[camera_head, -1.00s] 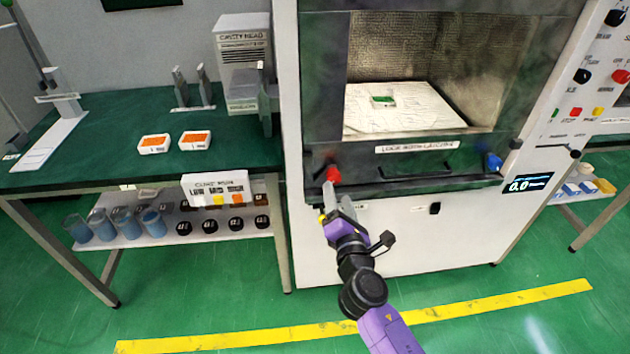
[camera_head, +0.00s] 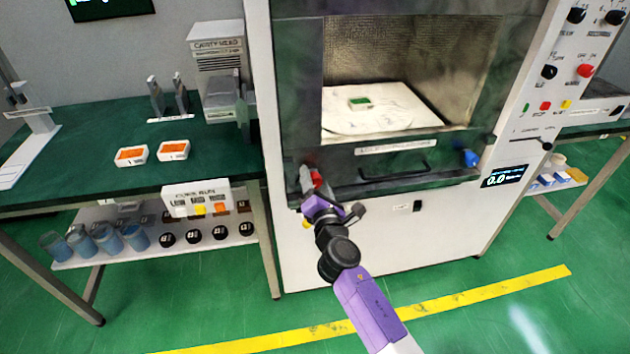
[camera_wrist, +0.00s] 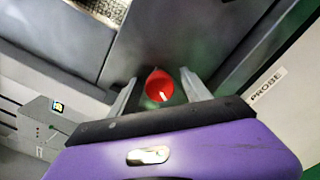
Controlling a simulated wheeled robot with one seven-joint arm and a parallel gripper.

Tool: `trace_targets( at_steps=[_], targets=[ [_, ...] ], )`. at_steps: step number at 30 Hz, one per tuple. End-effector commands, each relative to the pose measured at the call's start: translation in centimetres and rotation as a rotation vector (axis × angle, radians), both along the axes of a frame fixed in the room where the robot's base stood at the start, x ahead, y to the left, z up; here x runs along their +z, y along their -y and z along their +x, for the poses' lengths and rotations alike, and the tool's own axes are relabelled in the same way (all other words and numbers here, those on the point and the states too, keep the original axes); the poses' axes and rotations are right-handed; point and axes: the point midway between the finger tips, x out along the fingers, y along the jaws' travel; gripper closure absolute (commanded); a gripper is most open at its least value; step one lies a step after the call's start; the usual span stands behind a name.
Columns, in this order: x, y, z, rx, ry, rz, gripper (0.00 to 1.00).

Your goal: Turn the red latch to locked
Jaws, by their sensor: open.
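The red latch (camera_head: 317,178) is at the lower left of the microwave generator's door (camera_head: 395,170). In the wrist view the red latch (camera_wrist: 159,86) is a round red knob with a white mark, seen beyond my fingertips and between them. My gripper (camera_head: 308,182) is open and close in front of the latch; it also shows in the wrist view (camera_wrist: 158,92), one finger on each side of the knob. I cannot tell whether the fingers touch it. A blue latch (camera_head: 470,158) is at the door's lower right.
A dark door handle (camera_head: 395,172) lies between the latches. A small green-topped box (camera_head: 360,103) sits on the white plate inside the chamber. A green bench (camera_head: 100,190) with orange-topped boxes stands at left. A display (camera_head: 504,176) reads 0.0 at right.

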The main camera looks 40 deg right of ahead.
Motion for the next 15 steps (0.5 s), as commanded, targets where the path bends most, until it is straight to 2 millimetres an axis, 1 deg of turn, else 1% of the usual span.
trace_targets(
  at_steps=[2, 3, 5, 6, 10, 15],
  targets=[
    [0.01, -0.02, -0.01, 0.000, 0.000, 0.000, 0.46],
    [0.00, -0.02, -0.01, 0.000, 0.000, 0.000, 0.54],
    [0.01, -0.03, -0.01, 0.000, 0.000, 0.000, 0.66],
    [0.01, -0.04, -0.01, 0.000, 0.000, 0.000, 0.73],
    [0.04, -0.08, 0.02, 0.001, 0.000, 0.000, 0.99],
    [0.03, -0.14, 0.05, 0.002, 0.001, 0.000, 1.00]
  ],
)
